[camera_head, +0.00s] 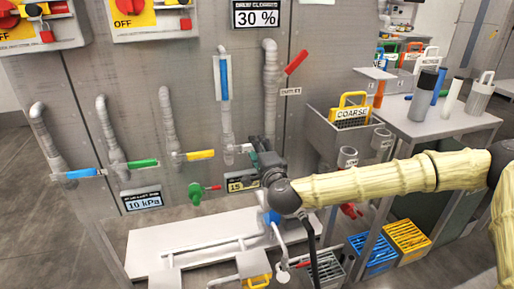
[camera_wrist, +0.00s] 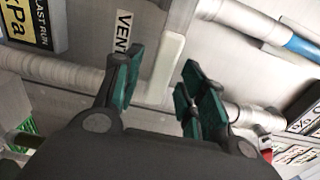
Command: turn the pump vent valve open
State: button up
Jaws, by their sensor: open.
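The VENT label (camera_wrist: 123,32) is fixed to the grey panel in the wrist view. Beside it is a pale, whitish bar-shaped valve handle (camera_wrist: 167,62), lying between and beyond my fingertips. In the head view a pale handle (camera_head: 240,148) shows on the pipe just left of my gripper, partly blocked by it. My gripper (camera_wrist: 163,72) is open, its green-padded fingers spread on either side of the handle in the picture. I cannot tell whether they touch it. In the head view my gripper (camera_head: 256,152) is close to the panel, and its fingertips are hard to make out.
Blue (camera_head: 85,173), green (camera_head: 142,163) and yellow (camera_head: 200,155) handles sit on pipes to the left. An upright blue handle (camera_head: 224,77) and a red one (camera_head: 297,62) are above. A green wheel valve (camera_head: 196,192) is below left. A white bench (camera_head: 150,250) lies below.

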jog(key=shift+x, duration=0.75)
grip_shut()
jog(key=shift+r, duration=0.1)
